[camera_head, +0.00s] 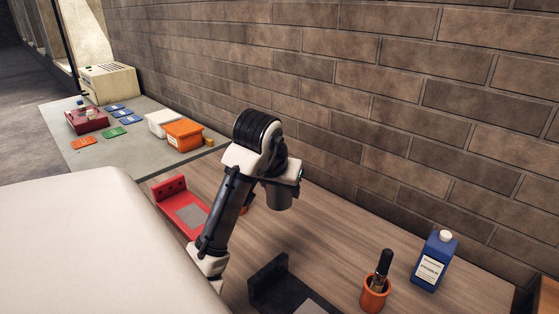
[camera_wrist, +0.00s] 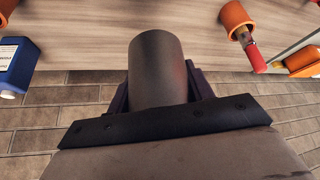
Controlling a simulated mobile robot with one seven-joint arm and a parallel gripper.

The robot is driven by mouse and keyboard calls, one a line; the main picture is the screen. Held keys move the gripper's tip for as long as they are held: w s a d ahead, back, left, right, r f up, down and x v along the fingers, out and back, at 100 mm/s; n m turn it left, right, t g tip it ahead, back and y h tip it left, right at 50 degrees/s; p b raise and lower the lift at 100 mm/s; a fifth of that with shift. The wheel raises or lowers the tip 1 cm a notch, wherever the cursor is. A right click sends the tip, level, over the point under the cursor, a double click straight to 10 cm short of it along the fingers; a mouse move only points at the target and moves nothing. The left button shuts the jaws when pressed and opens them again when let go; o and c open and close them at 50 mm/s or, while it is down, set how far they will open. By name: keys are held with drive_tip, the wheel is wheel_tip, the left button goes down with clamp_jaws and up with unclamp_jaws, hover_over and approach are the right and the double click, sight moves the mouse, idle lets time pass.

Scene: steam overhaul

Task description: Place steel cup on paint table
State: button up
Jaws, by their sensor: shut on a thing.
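A plain grey steel cup (camera_wrist: 157,70) fills the middle of the wrist view, between the dark fingers of my gripper (camera_wrist: 160,92). In the head view the cup (camera_head: 279,197) hangs below my gripper (camera_head: 284,178), over a wooden-topped table (camera_head: 335,215). My gripper is shut on the cup. The cup appears roughly upright and above the tabletop, though the exact gap cannot be told. The wooden table carries a blue bottle (camera_head: 432,262) and an orange pot (camera_head: 375,293) with a dark-handled brush. Part of the tabletop is hidden behind my arm.
A red holder (camera_head: 180,207) and a black holder (camera_head: 275,283) stand along the near side. A grey table (camera_head: 130,153) at the left holds an orange bin (camera_head: 184,135), a white bin and several coloured cards. A brick wall (camera_head: 340,85) runs behind. Wood right of the cup is clear.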

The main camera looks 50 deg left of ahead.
wheel_tip(320, 180, down, 17)
drive_tip(key=shift+r+p, duration=0.1)
drive_tip(key=shift+p, duration=0.35)
drive_tip(key=o, duration=1)
drive_tip(key=shift+f, duration=0.2)
drive_tip(key=shift+r, duration=0.25)
drive_tip(key=b+v, duration=0.1)
drive_tip(key=v, duration=1.1)
